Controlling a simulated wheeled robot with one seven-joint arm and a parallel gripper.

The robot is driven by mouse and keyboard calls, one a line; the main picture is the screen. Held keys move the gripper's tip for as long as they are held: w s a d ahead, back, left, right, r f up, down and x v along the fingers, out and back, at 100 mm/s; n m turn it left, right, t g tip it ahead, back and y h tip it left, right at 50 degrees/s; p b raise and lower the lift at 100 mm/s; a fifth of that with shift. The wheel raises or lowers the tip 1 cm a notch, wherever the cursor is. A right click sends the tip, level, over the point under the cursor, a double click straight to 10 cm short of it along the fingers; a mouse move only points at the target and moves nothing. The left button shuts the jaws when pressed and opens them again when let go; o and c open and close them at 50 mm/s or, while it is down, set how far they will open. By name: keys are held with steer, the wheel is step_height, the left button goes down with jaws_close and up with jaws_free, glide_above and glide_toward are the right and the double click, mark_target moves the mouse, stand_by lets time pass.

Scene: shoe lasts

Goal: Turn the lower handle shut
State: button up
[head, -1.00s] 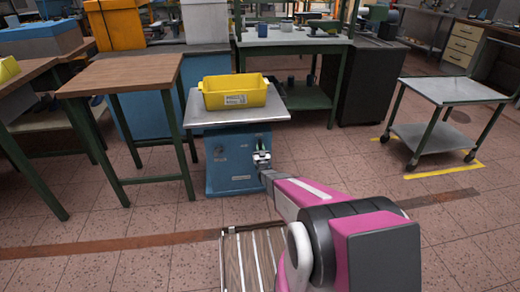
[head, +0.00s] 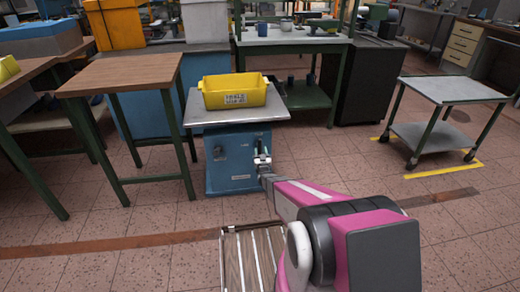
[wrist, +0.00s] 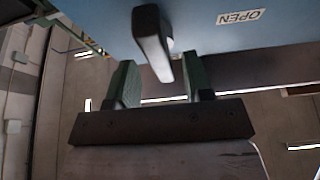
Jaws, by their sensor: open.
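A dark lever handle (wrist: 152,42) sticks out from the blue cabinet face in the wrist view. Its free end reaches toward the gap between my fingertips. My gripper (wrist: 161,82) is open, with one green finger on each side of the handle's end; I cannot tell whether either finger touches it. An OPEN label (wrist: 240,17), seen upside down, is on the blue face to the right of the handle. In the head view my gripper (head: 262,161) is at the front of the blue cabinet (head: 232,178) and hides the handle there.
A yellow bin (head: 235,93) stands on the cabinet's grey top (head: 205,117). A wooden-topped table (head: 125,72) is close on the left, and a grey trolley (head: 455,91) stands at the right. The tiled floor between cabinet and trolley is clear.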

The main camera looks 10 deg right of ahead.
steer(key=v, duration=0.8)
step_height(320, 180, up, 7)
steer(key=s+g, duration=0.2)
steer(key=g, duration=0.7)
steer(key=s+r+g, duration=0.6)
steer(key=s, duration=0.7)
steer(key=s+r+g, duration=0.6)
steer(key=s+g, duration=0.1)
steer(key=s, duration=0.6)
steer(key=shift+r, duration=0.2)
steer(key=shift+a, duration=0.15)
